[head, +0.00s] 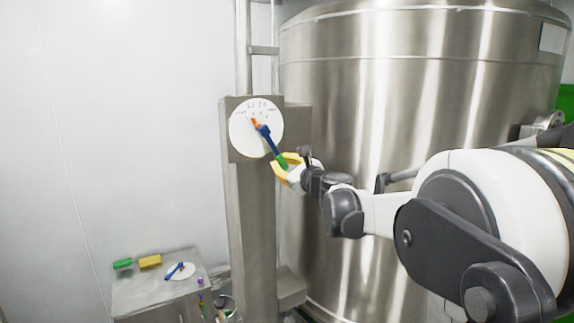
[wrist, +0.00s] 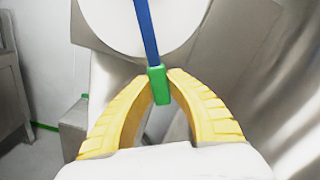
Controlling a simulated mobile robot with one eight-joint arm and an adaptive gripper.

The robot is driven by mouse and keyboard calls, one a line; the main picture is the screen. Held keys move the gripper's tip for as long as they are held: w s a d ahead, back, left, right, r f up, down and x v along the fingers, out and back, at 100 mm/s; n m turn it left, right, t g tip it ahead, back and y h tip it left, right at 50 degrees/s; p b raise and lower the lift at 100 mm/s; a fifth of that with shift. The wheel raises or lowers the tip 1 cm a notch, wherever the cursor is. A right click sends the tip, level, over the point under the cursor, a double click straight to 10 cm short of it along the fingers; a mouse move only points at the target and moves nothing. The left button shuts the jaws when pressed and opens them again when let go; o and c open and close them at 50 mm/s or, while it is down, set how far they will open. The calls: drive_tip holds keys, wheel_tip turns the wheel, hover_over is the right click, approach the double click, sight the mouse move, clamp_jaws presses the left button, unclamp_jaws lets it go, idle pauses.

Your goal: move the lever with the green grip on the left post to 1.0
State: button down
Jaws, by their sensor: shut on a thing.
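A blue lever (head: 269,140) with a green grip (head: 283,162) is mounted on a round white dial (head: 240,132) on the grey post (head: 254,210). An orange pointer tip (head: 256,122) sits at the lever's upper end, near the printed scale. The lever slants from upper left down to the right. My gripper (head: 286,164), with yellow fingers, is shut on the green grip. In the wrist view the green grip (wrist: 158,86) sits between the fingertips, with the blue lever (wrist: 146,32) rising from it. The scale marks are too small to read surely.
A large steel tank (head: 400,90) stands close behind and right of the post. At lower left, a small grey table (head: 150,295) carries a green block (head: 122,264), a yellow block (head: 150,261) and a white disc with a blue lever (head: 180,271). A bin (head: 226,304) stands beside it.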

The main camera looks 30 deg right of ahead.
drive_tip(key=shift+a+f+m+b, duration=0.25)
drive_tip(key=shift+a+m+b, duration=0.1)
drive_tip(key=shift+a+m, duration=0.35)
drive_tip(key=shift+a+f+m+b, duration=0.25)
drive_tip(key=shift+a+m+b, duration=0.1)
drive_tip(key=shift+a+m, duration=0.3)
drive_tip(key=c, duration=1.3)
unclamp_jaws()
drive_tip(key=shift+w, duration=0.1)
drive_tip(key=s, duration=1.2)
drive_tip(key=shift+d, duration=0.25)
